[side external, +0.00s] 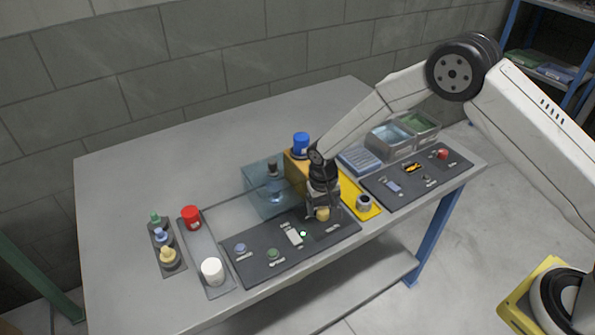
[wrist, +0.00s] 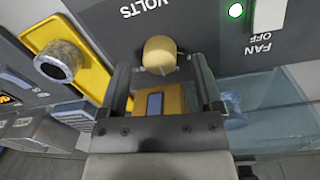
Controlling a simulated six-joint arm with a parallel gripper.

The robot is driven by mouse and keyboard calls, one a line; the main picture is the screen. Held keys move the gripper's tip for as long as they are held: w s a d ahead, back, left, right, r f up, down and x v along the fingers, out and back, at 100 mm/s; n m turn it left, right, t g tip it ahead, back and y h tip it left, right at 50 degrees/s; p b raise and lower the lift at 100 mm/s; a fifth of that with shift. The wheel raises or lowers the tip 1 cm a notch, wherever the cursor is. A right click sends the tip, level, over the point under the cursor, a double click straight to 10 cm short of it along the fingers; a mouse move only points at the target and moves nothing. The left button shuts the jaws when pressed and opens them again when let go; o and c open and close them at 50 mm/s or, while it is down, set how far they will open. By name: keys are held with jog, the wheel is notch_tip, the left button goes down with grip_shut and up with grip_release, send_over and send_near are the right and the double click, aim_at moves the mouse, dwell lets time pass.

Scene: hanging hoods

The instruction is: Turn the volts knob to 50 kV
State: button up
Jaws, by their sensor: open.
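The volts knob is a yellowish round knob (wrist: 160,54) on a dark grey panel, below the upside-down label VOLTS in the wrist view. In the side view the knob (side external: 322,213) shows just below my gripper (side external: 323,205). In the wrist view my gripper (wrist: 160,75) is open, with one finger to each side of the knob. I cannot tell whether the fingers touch it. The knob's setting and any scale marks are not readable. The dark panel (side external: 265,265) lies near the table's front edge.
A yellow plate with a metal cup (side external: 364,203) is right of my gripper. A yellow box with a blue-capped jar (side external: 301,144) and a clear box (side external: 262,198) stand behind. A second panel (side external: 455,164) is at right. The table's left rear is clear.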

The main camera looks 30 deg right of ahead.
aim_at(322, 211)
notch_tip(322, 211, up, 6)
jog(key=shift+a+r, duration=0.1)
jog(key=shift+a, duration=0.05)
dwell(0.3)
jog(key=shift+s+d+r, duration=0.15)
jog(key=shift+d+r, duration=0.05)
jog(key=shift+r, duration=0.2)
jog(key=s+d+r+t, duration=0.1)
jog(key=s+d+r, duration=0.2)
jog(key=s, duration=0.4)
jog(key=s+d+r+n+t, duration=0.1)
jog(key=s+d+r, duration=0.3)
jog(key=s, duration=0.3)
jog(key=s+d+r+n, duration=0.1)
jog(key=s+d+r, duration=0.2)
jog(key=s, duration=0.3)
jog(key=shift+s+d+r+t+y, duration=0.3)
jog(key=shift+s+d+t, duration=0.1)
